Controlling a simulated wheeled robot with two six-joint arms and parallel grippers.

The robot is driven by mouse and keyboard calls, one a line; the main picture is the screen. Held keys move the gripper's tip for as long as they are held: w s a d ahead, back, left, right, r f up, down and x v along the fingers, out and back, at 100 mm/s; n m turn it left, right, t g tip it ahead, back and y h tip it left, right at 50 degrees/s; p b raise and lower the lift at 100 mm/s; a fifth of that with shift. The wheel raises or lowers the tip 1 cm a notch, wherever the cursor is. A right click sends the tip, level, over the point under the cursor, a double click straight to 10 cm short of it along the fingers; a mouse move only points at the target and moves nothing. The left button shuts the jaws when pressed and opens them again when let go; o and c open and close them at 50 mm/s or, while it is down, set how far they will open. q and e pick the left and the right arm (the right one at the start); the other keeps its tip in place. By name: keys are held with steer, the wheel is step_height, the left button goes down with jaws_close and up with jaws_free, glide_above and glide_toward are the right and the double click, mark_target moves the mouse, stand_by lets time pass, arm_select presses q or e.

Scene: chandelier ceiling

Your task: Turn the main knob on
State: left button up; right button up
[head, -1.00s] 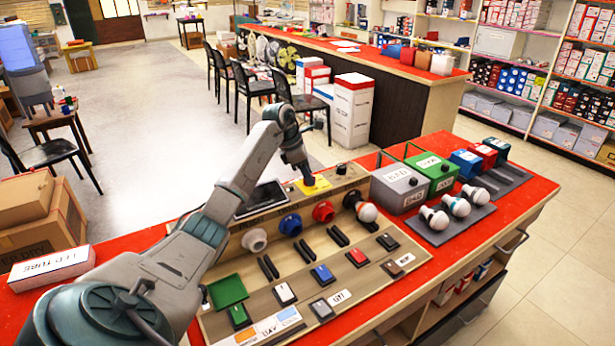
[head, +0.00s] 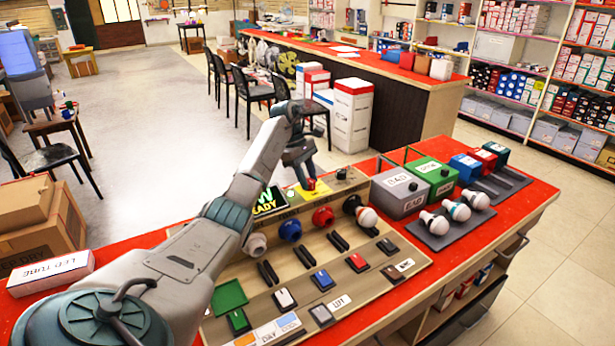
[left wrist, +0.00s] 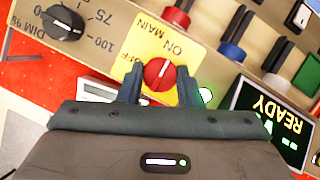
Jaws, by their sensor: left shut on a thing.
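The main knob is red (left wrist: 158,73) and sits on a yellow plate (left wrist: 152,38) printed MAIN, ON and OFF. Its white mark appears to slant toward the word ON. My left gripper (left wrist: 160,86) has one finger on each side of the knob and is shut on it. In the head view the left gripper (head: 305,180) is at the back of the panel, and a little of the red knob (head: 311,184) shows there. A display (left wrist: 268,122) beside the knob is lit green and reads READY. My right gripper is not in view.
The wooden panel (head: 345,262) on the red counter carries bulbs in sockets, switches and a black dimmer dial (left wrist: 62,23). Grey (head: 402,192) and green (head: 433,176) boxes stand to the right. An LED tube box (head: 50,273) lies at the left.

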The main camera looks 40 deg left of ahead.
arm_select(q)
steer(key=shift+r, duration=0.1)
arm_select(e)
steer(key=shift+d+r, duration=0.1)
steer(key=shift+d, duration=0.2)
arm_select(q)
steer(key=o, duration=1)
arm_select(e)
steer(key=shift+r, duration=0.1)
arm_select(q)
steer(key=p+v, duration=0.8)
steer(key=v, duration=0.2)
steer(key=shift+a+r, duration=0.15)
steer(key=shift+r, duration=0.2)
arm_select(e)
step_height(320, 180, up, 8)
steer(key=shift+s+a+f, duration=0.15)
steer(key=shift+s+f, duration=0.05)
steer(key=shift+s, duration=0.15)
arm_select(q)
steer(key=shift+w, duration=0.1)
